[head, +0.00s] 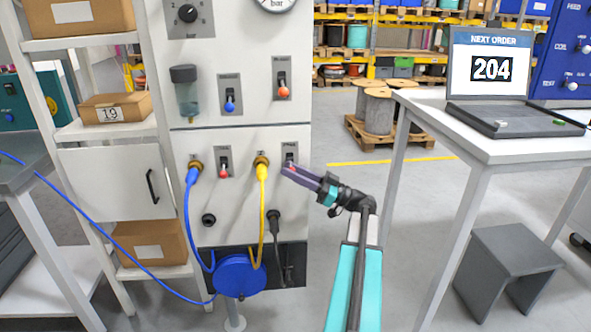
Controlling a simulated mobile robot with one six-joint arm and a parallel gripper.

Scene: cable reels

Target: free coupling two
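Two hose couplings sit on the light panel: a blue one (193,172) with a blue hose, and to its right a yellow one (262,170) with a yellow hose. Both are seated in brass sockets. No readable number shows which is two. A lever switch with a red knob (224,171) is between them. Another switch plate (290,158) is right of the yellow coupling. My gripper (287,169) is in front of that plate, its fingertips over the lower part, with a bit of red showing at them. I cannot tell whether its fingers are closed on the lever.
Above are a blue-knob lever (230,103), a red-knob lever (283,91) and a gauge (275,3). A blue reel (240,276) and a black plug (273,217) are below. A laptop table (430,100) stands right, shelving (125,128) left. Floor between is clear.

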